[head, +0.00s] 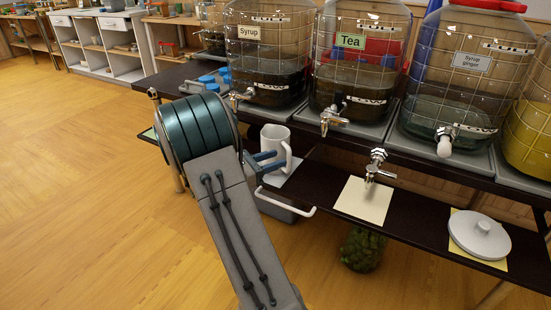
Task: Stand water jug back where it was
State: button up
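The likely water jug is a white jug (274,138) with a handle on its right side, upright at the left part of the lower dark shelf. My gripper (272,160) reaches it from the left, with two blue fingers seen at the jug's front lower side. The fingers overlap the jug in the picture. I cannot tell whether they close on it. My arm hides part of the shelf left of the jug, and the jug's base is partly hidden.
Large tapped jars labelled Syrup (262,70), Tea (352,75) and Syrup ginger (465,85) stand above. Their taps overhang the lower shelf (410,215). A white-handled grey bin (278,208) is below.

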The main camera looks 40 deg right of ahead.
jog(key=shift+w+a+p, duration=0.2)
jog(key=shift+a+p, duration=0.15)
jog(key=shift+a, duration=1.05)
jog(key=w+a+p, duration=0.2)
jog(key=a+p, duration=0.1)
jog(key=a, duration=1)
jog(key=shift+a, duration=0.35)
